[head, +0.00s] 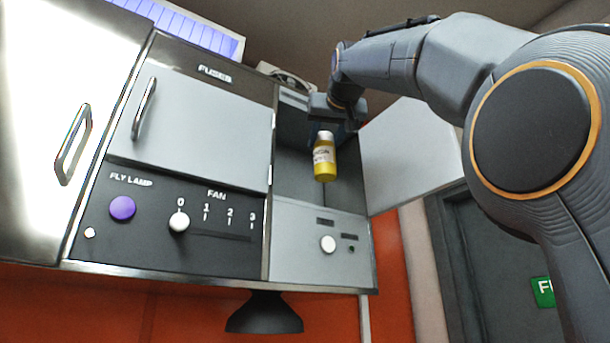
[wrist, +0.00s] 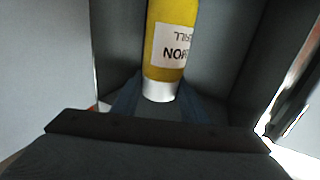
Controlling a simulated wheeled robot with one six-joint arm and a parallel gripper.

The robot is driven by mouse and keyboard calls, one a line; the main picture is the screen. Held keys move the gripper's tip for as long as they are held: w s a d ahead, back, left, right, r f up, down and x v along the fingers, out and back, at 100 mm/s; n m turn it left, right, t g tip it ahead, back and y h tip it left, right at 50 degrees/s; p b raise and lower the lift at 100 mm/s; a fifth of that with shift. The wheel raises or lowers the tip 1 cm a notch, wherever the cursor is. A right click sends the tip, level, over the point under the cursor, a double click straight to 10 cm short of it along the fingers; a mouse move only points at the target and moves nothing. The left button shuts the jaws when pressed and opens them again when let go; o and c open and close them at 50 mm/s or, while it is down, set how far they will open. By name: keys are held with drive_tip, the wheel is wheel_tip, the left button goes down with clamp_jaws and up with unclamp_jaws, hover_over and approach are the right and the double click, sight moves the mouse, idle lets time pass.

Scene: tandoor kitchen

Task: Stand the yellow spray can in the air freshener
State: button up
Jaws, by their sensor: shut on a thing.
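The yellow spray can (head: 324,166) has a white top and a printed label. My gripper (head: 326,127) is shut on its white top end, from above. The can hangs nearly upright, slightly tilted in the head view, at the open compartment of the air freshener (head: 318,238), the grey unit at the cabinet's right. In the wrist view the can (wrist: 172,50) sits between my fingers (wrist: 158,92), with grey compartment walls on both sides. I cannot tell whether its lower end touches anything; the compartment floor is hidden.
The compartment's grey door (head: 405,155) stands open to the right. To the left are a closed grey door (head: 190,125) and a panel with a purple fly lamp button (head: 122,208) and a fan slider (head: 179,222). A dark lamp-like hood (head: 264,314) hangs below.

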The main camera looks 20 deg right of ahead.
drive_tip(key=w+a+p, duration=0.2)
drive_tip(key=w+p, duration=0.1)
drive_tip(key=w, duration=0.4)
wheel_tip(320, 180, down, 7)
drive_tip(key=shift+w+a, duration=0.2)
drive_tip(key=shift+f, duration=0.1)
idle(0.3)
drive_tip(key=o, duration=1.3)
drive_tip(key=shift+o, duration=0.2)
